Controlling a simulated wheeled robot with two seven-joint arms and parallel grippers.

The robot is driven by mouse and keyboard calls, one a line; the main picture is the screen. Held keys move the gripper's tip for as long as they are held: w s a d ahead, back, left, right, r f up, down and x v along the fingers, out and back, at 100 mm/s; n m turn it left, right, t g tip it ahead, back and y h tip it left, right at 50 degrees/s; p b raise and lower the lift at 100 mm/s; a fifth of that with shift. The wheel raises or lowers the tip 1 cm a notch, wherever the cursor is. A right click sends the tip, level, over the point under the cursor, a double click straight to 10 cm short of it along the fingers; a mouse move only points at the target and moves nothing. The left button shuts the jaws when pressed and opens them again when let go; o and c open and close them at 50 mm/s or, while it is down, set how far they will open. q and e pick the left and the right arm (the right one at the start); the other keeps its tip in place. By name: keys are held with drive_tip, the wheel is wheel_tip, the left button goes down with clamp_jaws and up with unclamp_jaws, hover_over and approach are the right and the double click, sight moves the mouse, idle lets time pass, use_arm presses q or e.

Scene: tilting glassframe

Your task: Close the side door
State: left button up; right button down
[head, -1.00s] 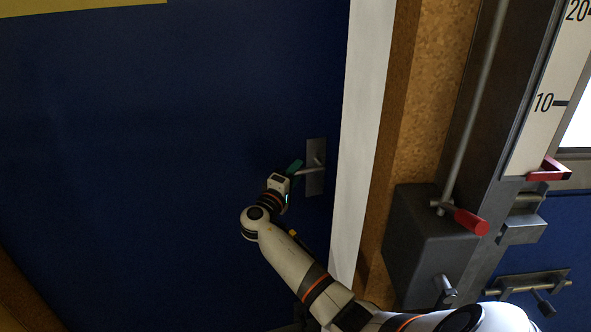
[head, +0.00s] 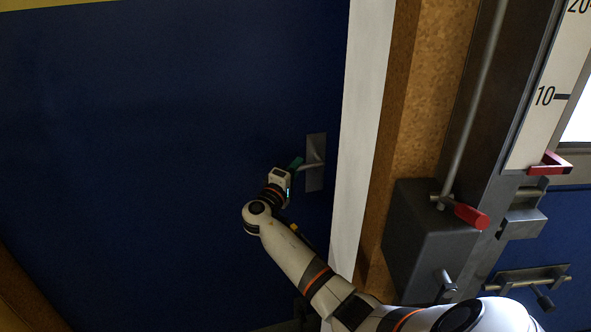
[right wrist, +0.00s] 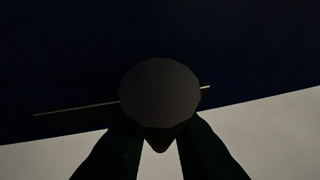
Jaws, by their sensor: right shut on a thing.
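The side door (head: 150,170) is a large dark blue panel that fills the left and middle of the head view. Its metal lever handle (head: 311,166) sits on a grey plate (head: 316,180) near the door's right edge, beside a white frame strip. My right gripper (head: 297,163) is shut on the handle. In the right wrist view the green fingers (right wrist: 158,140) close around a dark rounded end, which looks like the handle seen end-on. The dim light hides finer detail. My left gripper is not in view.
A white strip (head: 365,130) and a cork-coloured post (head: 425,100) stand right of the door. Farther right are a grey box (head: 420,240), a red-handled lever (head: 470,215), a numbered scale (head: 545,95) and a metal latch (head: 530,282). Several of these lie close to my right arm.

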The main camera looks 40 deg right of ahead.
sight(300, 181)
use_arm(q)
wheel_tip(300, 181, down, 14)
drive_tip(key=b, duration=1.3)
drive_tip(key=shift+b, duration=0.3)
use_arm(e)
drive_tip(key=shift+s+d+f+n+t+h, duration=0.15)
drive_tip(key=shift+f+n+t+h, duration=0.25)
drive_tip(key=shift+f+n+t, duration=0.7)
drive_tip(key=shift+s+d+f+n+t+h, duration=0.1)
drive_tip(key=shift+d+f+n+t+h, duration=0.25)
drive_tip(key=shift+n+t, duration=0.85)
drive_tip(key=shift+s+d+f+n+t+h, duration=0.15)
drive_tip(key=shift+f+n+t+h, duration=0.55)
drive_tip(key=shift+n, duration=0.9)
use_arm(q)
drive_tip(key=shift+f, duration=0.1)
use_arm(e)
drive_tip(key=shift+w+y, duration=0.1)
drive_tip(key=shift+y, duration=0.15)
